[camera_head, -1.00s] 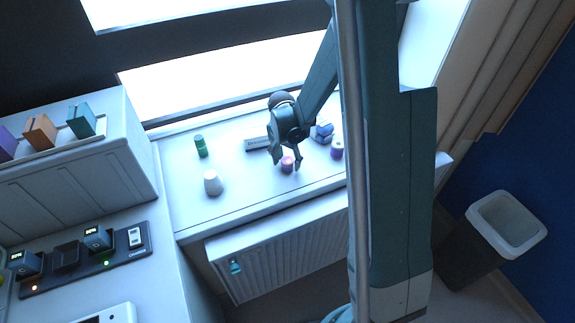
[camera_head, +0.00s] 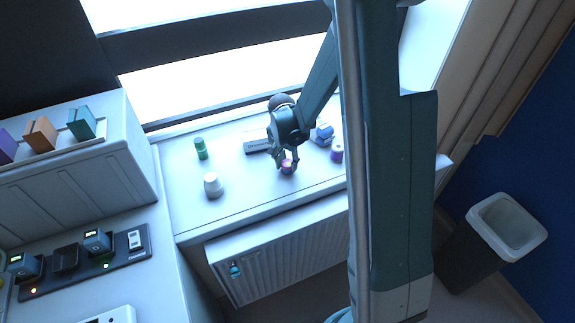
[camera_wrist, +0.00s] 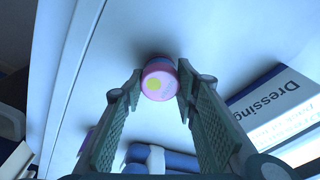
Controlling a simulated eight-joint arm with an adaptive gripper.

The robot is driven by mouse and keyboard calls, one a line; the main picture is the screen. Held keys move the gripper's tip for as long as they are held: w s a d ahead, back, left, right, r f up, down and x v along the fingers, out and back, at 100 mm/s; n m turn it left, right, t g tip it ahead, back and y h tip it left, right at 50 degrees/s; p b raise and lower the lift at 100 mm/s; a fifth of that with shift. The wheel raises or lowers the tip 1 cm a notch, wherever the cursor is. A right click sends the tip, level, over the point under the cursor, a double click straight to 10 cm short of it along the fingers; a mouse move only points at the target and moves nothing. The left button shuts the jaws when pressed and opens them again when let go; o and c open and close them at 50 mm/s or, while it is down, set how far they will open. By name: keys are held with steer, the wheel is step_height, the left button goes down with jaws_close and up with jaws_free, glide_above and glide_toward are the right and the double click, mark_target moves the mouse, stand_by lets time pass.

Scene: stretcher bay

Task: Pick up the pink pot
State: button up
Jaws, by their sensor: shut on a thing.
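The pink pot (camera_head: 287,167) stands on the white window ledge (camera_head: 240,195) in the head view, between my fingertips. In the wrist view the pink pot (camera_wrist: 158,80) shows a pink top with a yellow round mark. My gripper (camera_head: 286,160) is shut on it, with one finger on each side. In the wrist view my gripper (camera_wrist: 160,85) reaches in from the bottom, and its fingertips touch the pot's sides. I cannot tell any gap between the pot and the ledge.
A blue and white bundle (camera_head: 322,133) and a purple-white pot (camera_head: 337,153) stand to the right. A green tube (camera_head: 200,148) and a white pot (camera_head: 213,185) stand left. The ledge's front is clear.

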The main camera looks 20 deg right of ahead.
mark_target(287, 163)
steer(key=shift+r, duration=4.95)
